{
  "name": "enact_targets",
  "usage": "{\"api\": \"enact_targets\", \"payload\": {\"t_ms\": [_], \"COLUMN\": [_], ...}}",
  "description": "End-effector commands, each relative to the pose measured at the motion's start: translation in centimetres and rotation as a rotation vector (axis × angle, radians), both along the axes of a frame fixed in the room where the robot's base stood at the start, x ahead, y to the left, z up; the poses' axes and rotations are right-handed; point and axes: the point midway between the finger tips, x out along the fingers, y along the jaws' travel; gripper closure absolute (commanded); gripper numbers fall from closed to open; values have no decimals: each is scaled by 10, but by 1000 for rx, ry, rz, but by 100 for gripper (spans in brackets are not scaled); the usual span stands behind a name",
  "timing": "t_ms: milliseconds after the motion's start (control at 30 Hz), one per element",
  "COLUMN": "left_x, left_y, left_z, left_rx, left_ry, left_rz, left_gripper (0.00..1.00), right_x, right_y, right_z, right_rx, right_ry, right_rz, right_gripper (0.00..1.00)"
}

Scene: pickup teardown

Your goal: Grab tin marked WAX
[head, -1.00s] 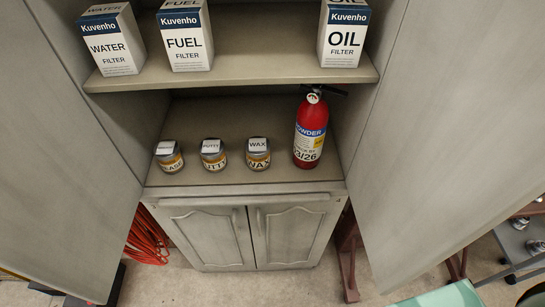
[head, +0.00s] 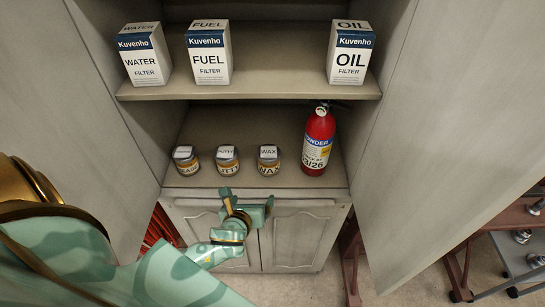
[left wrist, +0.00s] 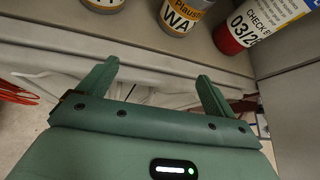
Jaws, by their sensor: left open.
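The tin marked WAX (head: 268,160) stands upright on the lower shelf, the rightmost of three tins. It has an orange label and its name on the lid. It also shows at the top of the left wrist view (left wrist: 182,14), cut off by the frame edge. My left gripper (head: 248,198) is open and empty in front of the cabinet, just below the shelf's front edge, short of the WAX tin. In the left wrist view its fingers (left wrist: 158,70) point toward the shelf, with nothing between them. My right gripper is out of view.
The PUTTY tin (head: 228,160) stands left of the WAX tin, the third tin (head: 186,160) farther left. A red fire extinguisher (head: 317,140) stands to the right. The upper shelf (head: 280,88) holds filter boxes. Open doors flank the cabinet.

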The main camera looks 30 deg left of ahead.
Motion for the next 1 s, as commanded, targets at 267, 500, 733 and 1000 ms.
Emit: {"api": "enact_targets", "payload": {"t_ms": [267,500,733,1000], "left_x": [39,90,115,150], "left_y": [6,23,31,37], "left_z": [58,32,23,8], "left_rx": [257,252,249,246], "left_ry": [-71,-69,-69,-68], "left_rz": [-101,-100,-99,-98], "left_gripper": [9,9,9,9], "right_x": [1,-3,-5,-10], "right_y": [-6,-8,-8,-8], "right_z": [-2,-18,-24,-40], "right_rx": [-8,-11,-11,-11], "right_ry": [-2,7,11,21], "right_rz": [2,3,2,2], "right_gripper": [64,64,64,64]}}
